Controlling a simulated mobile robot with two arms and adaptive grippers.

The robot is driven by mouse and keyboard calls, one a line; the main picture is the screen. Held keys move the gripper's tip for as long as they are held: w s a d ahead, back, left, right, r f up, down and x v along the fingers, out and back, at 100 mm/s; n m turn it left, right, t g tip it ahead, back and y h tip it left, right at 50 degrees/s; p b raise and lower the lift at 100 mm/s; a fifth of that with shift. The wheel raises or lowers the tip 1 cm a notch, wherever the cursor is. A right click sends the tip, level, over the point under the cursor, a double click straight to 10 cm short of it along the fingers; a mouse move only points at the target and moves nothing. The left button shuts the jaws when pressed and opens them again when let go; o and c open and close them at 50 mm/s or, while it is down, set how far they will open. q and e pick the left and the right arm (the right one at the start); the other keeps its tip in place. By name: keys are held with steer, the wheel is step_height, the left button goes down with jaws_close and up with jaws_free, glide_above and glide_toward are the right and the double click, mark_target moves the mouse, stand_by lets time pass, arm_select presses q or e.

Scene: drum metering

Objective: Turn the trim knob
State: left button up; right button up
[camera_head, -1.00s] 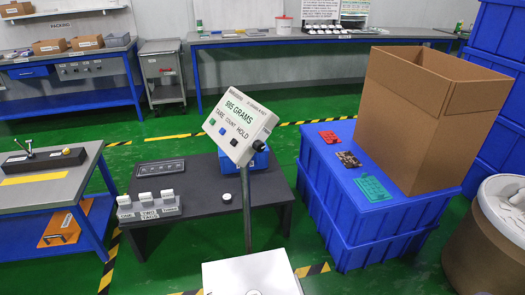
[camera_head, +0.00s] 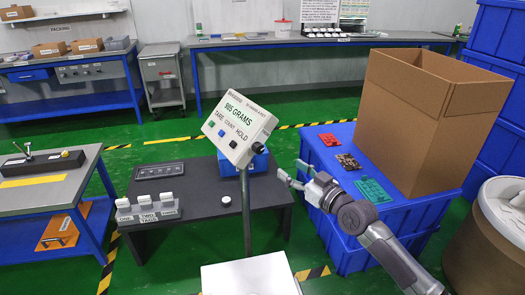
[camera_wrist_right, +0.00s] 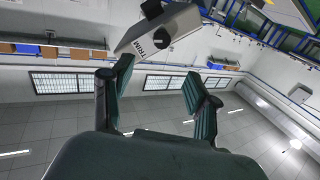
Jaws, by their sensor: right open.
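The trim knob (camera_head: 262,147) is a small black knob on the right side of the tilted white indicator box (camera_head: 238,127), which stands on a grey post. The box display reads 985 GRAMS or similar. In the right wrist view a dark round knob (camera_wrist_right: 161,38) shows on the box side beside the word TRIM, above and between the fingers. My right gripper (camera_head: 289,168) is open and empty, to the right of and below the knob, apart from it. It also shows in the right wrist view (camera_wrist_right: 158,72). My left gripper is not in view.
A white scale platform (camera_head: 250,275) is at the front below the post. A low dark table (camera_head: 210,210) carries labelled blocks. Blue crates (camera_head: 345,225) with a tall cardboard box (camera_head: 420,120) stand at the right, behind and beside my right arm.

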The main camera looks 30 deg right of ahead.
mark_target(261, 149)
steer(key=w+a, duration=0.1)
steer(key=w, duration=0.8)
steer(key=w+a, duration=0.1)
steer(key=w, duration=0.3)
steer(key=shift+w+a+f, duration=0.1)
steer(key=shift+w+a, duration=0.05)
steer(key=shift+a, duration=0.2)
steer(key=shift+c, duration=0.2)
steer(key=c, duration=1.1)
